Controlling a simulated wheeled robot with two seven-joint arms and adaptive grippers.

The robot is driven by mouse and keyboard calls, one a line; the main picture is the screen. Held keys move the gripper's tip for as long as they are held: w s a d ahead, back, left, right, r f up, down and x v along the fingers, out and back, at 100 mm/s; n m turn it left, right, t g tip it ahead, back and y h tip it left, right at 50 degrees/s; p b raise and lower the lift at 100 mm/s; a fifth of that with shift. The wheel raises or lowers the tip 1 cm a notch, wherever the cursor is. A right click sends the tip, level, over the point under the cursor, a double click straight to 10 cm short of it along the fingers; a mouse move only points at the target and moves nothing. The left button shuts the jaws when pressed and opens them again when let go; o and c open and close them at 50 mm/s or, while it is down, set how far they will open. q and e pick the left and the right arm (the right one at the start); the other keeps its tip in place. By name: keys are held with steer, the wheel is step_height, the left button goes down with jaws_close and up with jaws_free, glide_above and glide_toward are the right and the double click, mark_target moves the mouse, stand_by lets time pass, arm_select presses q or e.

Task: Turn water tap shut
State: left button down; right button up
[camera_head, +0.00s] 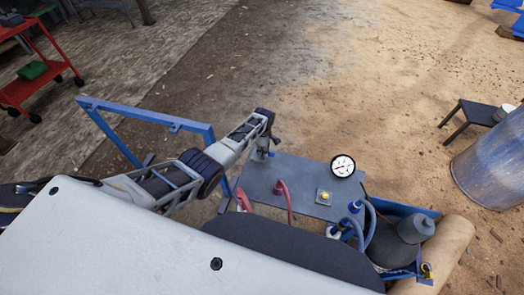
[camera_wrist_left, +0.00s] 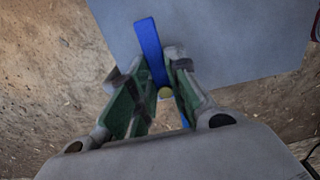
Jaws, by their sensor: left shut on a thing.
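The water tap's blue lever (camera_wrist_left: 149,48) stands out in the left wrist view, pointing up and slightly left over the grey panel. A small round brass-coloured part (camera_wrist_left: 165,92) shows at its lower part, between the fingers. My left gripper (camera_wrist_left: 157,68) is shut on the lever, with one finger on each side of it. In the head view my left gripper (camera_head: 265,150) is at the back left corner of the grey panel (camera_head: 255,185), pointing down. The tap is mostly hidden there by the gripper. My right gripper is in neither view.
A blue frame (camera_head: 150,114) stands left of the panel, near my left arm.

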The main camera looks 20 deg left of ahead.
arm_select(q)
steer(key=shift+a, duration=0.1)
steer(key=c, duration=1.4)
jaws_free()
steer(key=shift+o, duration=0.2)
steer(key=shift+r, duration=0.2)
step_height(320, 180, up, 12)
steer(key=shift+f, duration=0.15)
steer(key=shift+f, duration=0.1)
